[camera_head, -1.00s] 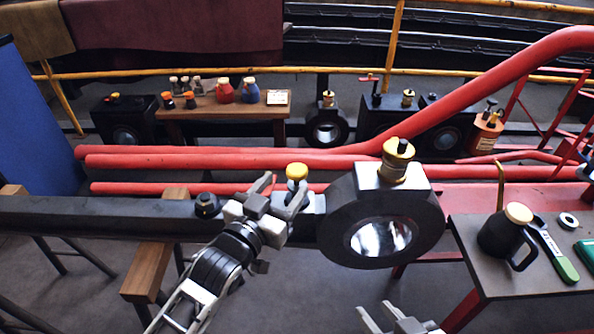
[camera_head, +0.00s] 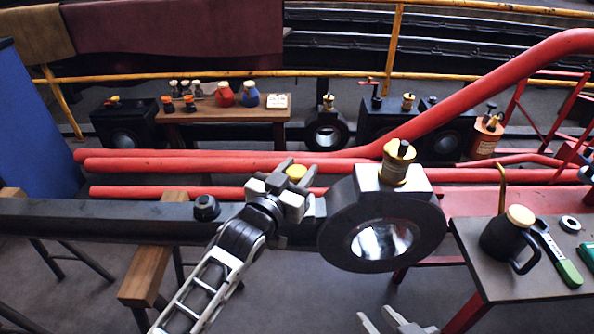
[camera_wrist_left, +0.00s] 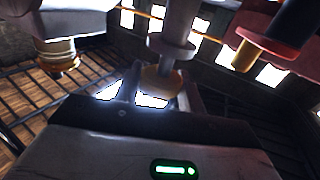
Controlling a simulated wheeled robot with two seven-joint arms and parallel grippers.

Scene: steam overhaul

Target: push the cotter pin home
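The cotter pin, with a yellow round head (camera_head: 297,172), stands upright at the joint left of the big black rod end (camera_head: 420,228). My left gripper (camera_head: 297,174) has its fingers on either side of the head. They look spread; whether they touch it cannot be told. In the left wrist view the yellow head (camera_wrist_left: 161,82) sits between the fingers, with a grey shaft beyond. The pin's lower part is hidden in the head view. My right gripper (camera_head: 380,322) shows at the bottom edge, open and empty.
A brass oil cup (camera_head: 396,165) tops the rod end. A dark nut (camera_head: 206,207) sits on the black rod to the left. Red rods (camera_head: 220,164) run behind.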

